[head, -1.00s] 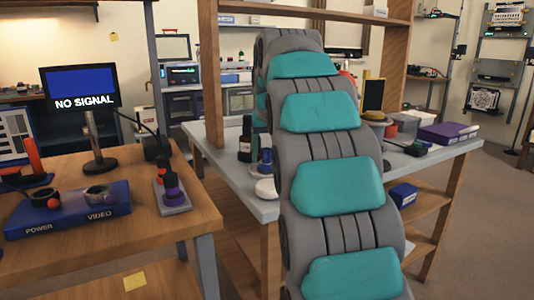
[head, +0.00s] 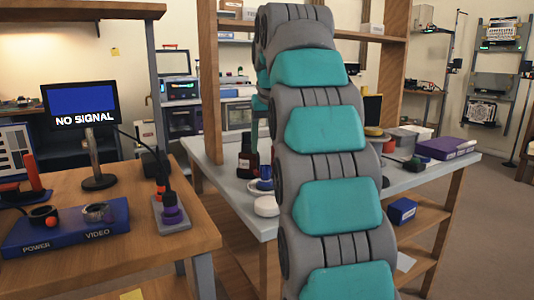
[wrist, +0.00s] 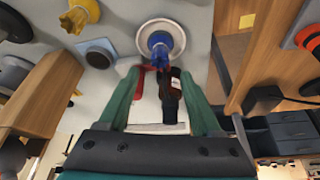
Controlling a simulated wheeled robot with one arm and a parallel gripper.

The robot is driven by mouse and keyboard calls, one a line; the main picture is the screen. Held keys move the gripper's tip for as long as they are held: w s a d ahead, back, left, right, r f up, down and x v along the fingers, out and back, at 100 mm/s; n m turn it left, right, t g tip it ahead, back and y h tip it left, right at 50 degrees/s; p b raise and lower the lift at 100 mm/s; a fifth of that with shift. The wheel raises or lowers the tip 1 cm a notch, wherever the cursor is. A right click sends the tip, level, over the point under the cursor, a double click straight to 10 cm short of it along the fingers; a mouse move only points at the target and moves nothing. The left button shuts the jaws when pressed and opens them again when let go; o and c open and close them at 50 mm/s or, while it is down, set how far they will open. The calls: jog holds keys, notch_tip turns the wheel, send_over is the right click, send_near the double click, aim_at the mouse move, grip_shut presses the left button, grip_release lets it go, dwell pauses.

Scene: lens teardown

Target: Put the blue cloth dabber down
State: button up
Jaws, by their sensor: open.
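The blue cloth dabber (wrist: 159,41) stands on a round pale dish (wrist: 178,36) in the wrist view. It also shows in the head view (head: 265,173), small and partly hidden by my arm, on the grey bench top. My gripper (wrist: 160,72) is open, its two green fingers spread wide. The fingertips are just short of the dish in the picture, and nothing is held between them. A dark bottle (wrist: 171,95) shows between the fingers, apparently beyond them.
On the grey bench, a dark bottle (head: 248,158) and a white round item (head: 266,206) stand close to the dabber. A yellow knobbed item (wrist: 78,15) and a blue pad (wrist: 97,53) lie left in the wrist view. Wooden posts (head: 210,80) flank the bench.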

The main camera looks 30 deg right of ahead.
jog(key=shift+p+v, duration=0.95)
jog(key=shift+v, duration=0.7)
